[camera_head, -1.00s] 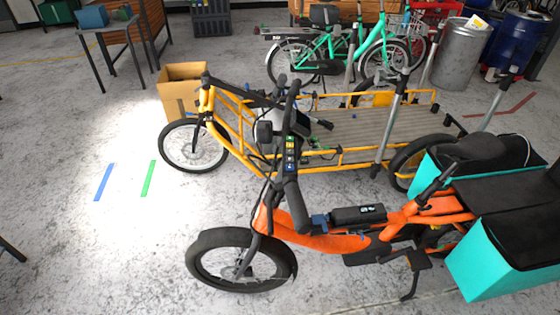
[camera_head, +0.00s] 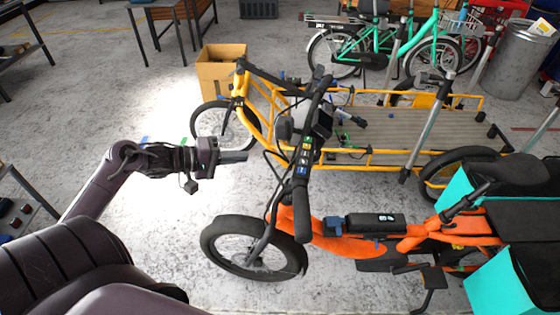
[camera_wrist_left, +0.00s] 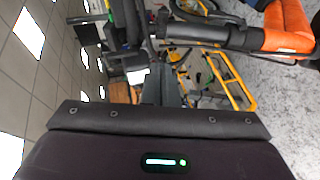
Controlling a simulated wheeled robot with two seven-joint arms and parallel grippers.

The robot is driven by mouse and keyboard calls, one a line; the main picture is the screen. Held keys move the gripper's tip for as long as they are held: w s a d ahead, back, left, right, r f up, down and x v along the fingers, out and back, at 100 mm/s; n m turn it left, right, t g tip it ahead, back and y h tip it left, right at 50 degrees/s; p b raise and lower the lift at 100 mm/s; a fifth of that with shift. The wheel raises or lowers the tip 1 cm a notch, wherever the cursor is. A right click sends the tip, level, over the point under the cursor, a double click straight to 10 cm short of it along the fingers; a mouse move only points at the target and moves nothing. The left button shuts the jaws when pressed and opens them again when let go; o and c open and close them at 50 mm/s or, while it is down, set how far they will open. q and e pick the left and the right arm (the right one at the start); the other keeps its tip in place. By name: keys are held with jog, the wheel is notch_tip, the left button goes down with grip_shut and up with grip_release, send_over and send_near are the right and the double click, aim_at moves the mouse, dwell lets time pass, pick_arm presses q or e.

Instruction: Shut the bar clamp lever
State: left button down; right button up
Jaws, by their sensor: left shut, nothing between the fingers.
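The orange cargo bike (camera_head: 330,240) stands right of centre with its dark handlebar stem (camera_head: 301,180) rising from the front. Small coloured labels mark the stem. I cannot make out the bar clamp lever clearly on it. My left gripper (camera_head: 240,156) is shut and empty, held left of the stem and apart from it, pointing right. In the left wrist view, my left gripper's dark fingers (camera_wrist_left: 160,86) point up the picture, with the dark stem (camera_wrist_left: 215,36) and the orange frame (camera_wrist_left: 285,28) beyond to the upper right. My right gripper is out of view.
A yellow cargo bike (camera_head: 262,125) with a flat wooden bed stands just behind the orange one. A cardboard box (camera_head: 221,72) is behind its front wheel. A blue part (camera_head: 333,225) sits on the orange frame. Floor at left is partly free.

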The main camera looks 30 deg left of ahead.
pick_arm(q)
jog(key=w+d+f+p, duration=0.2)
jog(key=w+d+f, duration=0.1)
jog(key=w+d, duration=0.3)
jog(key=shift+w+d+f, duration=0.15)
jog(key=shift+w+d, duration=0.05)
jog(key=shift+d, duration=0.8)
